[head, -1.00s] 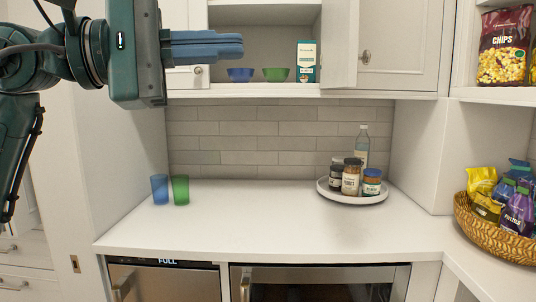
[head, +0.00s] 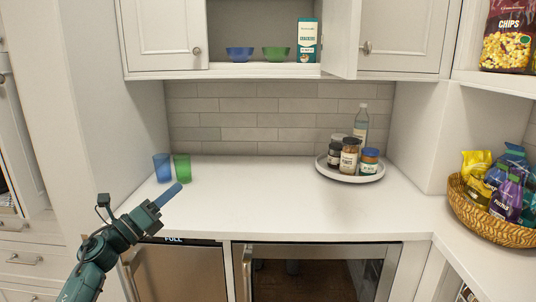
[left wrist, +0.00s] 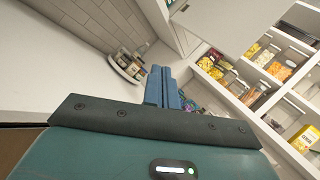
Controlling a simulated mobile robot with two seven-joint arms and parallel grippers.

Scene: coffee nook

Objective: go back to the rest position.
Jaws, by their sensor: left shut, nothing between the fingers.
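My left gripper (head: 168,195) is low at the left in the head view, in front of the counter's front edge region and just below the green cup. Its blue fingers are together with nothing between them. The fingers also show shut in the left wrist view (left wrist: 162,88), pointing toward the counter's back corner and shelves. My right gripper is in neither view.
A blue cup (head: 162,167) and a green cup (head: 182,168) stand on the counter (head: 270,195) near my left gripper. A tray (head: 350,177) holds jars and a bottle (head: 361,124). A basket (head: 490,230) of snack bags is at right. An upper cabinet door (head: 340,38) stands open.

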